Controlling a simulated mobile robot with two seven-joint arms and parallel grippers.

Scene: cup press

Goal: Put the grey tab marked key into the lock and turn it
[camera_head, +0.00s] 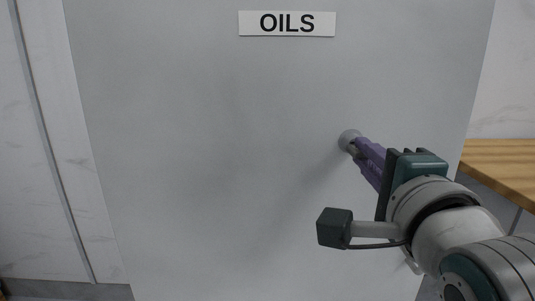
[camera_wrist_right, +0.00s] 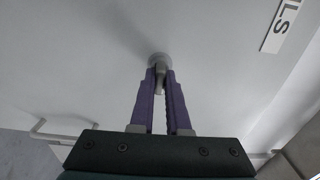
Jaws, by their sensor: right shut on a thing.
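A round grey lock (camera_head: 348,138) sits on the light grey door marked OILS (camera_head: 200,150); it also shows in the right wrist view (camera_wrist_right: 159,59). My right gripper (camera_head: 357,152) reaches it from the lower right. In the right wrist view its purple fingers (camera_wrist_right: 160,88) are shut on a small grey tab (camera_wrist_right: 160,80), which I take for the key. The tab's far end meets the lock's face. How deep it sits in the lock, and any marking on it, cannot be made out. My left gripper is not in view.
An OILS sign (camera_head: 287,23) is fixed high on the door. A wooden counter (camera_head: 503,170) stands at the right edge, beside my right arm. White marbled wall panels (camera_head: 40,160) lie to the left. The door face left of the lock is clear.

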